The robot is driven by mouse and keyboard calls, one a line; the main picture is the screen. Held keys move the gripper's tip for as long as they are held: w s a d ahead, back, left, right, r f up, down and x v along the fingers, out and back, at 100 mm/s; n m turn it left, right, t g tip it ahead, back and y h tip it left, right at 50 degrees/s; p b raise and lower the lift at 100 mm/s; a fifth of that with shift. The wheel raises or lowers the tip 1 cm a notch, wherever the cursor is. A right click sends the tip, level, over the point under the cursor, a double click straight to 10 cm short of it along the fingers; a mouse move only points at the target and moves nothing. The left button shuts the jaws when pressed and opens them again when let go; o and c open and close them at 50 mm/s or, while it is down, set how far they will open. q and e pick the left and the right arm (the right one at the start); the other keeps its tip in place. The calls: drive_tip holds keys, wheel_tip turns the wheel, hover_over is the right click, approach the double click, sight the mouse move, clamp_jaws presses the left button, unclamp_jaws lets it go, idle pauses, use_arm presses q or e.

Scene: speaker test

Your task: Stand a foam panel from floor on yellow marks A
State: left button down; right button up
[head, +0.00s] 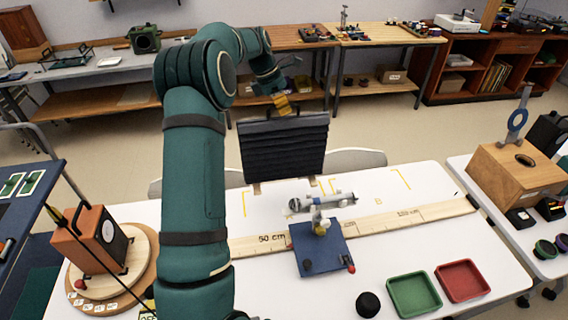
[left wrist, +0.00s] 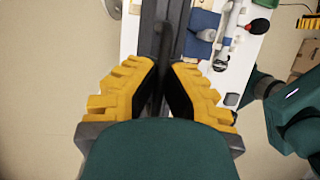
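A dark ridged foam panel (head: 283,148) is upright at the table's back edge in the head view, with small brown feet below it. I cannot tell whether the feet touch the table. My left gripper (head: 284,104) is above its top edge. In the left wrist view, the yellow fingers of the gripper (left wrist: 162,88) lie on both sides of the dark panel (left wrist: 161,22) and appear closed on it. Yellow corner marks (head: 400,178) show on the white table (head: 430,215); one bears a letter that looks like B. No letter A is readable.
A wooden ruler board (head: 385,219) crosses the table. A blue base (head: 318,250) with a grey device (head: 320,203) stands in front of the panel. Green (head: 414,294) and red (head: 462,281) trays are at front right. An orange speaker box (head: 90,240) stands at left.

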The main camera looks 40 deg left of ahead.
use_arm(q)
wheel_tip(320, 180, down, 9)
drive_tip(key=shift+r+b, duration=0.2)
drive_tip(key=shift+b, duration=0.3)
drive_tip(key=shift+r, duration=0.1)
drive_tip(key=c, duration=1.1)
unclamp_jaws()
drive_tip(key=shift+c, duration=0.2)
drive_tip(key=p+v, duration=0.1)
drive_tip(key=v, duration=1.1)
drive_tip(key=shift+p, duration=0.35)
